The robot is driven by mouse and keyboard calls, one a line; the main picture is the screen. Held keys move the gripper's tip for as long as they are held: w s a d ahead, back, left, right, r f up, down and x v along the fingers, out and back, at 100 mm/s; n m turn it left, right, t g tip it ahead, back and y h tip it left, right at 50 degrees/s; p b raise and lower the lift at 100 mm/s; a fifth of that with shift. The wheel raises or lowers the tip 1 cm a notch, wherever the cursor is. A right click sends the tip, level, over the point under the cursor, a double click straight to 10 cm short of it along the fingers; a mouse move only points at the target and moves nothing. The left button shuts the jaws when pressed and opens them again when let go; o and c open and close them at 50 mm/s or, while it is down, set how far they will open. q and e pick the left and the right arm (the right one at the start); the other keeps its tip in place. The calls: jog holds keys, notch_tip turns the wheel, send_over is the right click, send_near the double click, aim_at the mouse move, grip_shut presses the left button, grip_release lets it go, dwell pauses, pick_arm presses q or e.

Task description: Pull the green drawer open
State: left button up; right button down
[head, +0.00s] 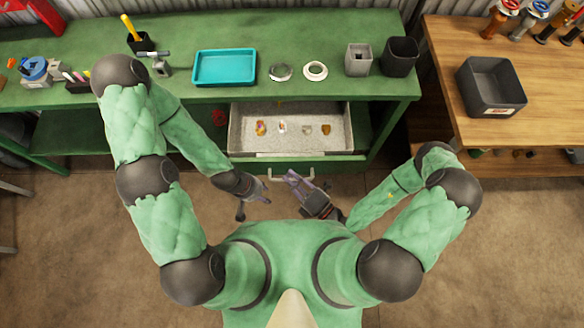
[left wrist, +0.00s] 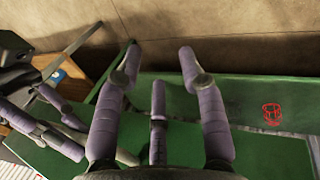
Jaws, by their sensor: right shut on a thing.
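The green drawer (head: 338,167) stands open below the green workbench, its pale speckled inside showing several small items. Its pale bar handle (head: 273,178) is on the front face. My right gripper (head: 291,177) is at the handle and shut on it; its fingers partly hide the bar. My left gripper (head: 257,200) is open and empty, to the left of the handle and a little below it. In the left wrist view its spread purple fingers (left wrist: 158,58) hold nothing, and the right gripper's purple fingers (left wrist: 45,115) show at the left.
On the green bench (head: 300,97) are a teal tray (head: 224,67), a glass ring (head: 281,72), a white ring (head: 315,71) and two cups. A wooden table (head: 540,115) with a dark bin (head: 491,86) stands right. Bare floor (head: 80,235) lies in front.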

jog(key=shift+s, duration=0.15)
jog(key=c, duration=1.4)
grip_release()
jog(key=shift+d, duration=0.1)
jog(key=shift+v, duration=5.95)
jog(key=shift+s+f, duration=0.1)
jog(key=shift+s, duration=0.05)
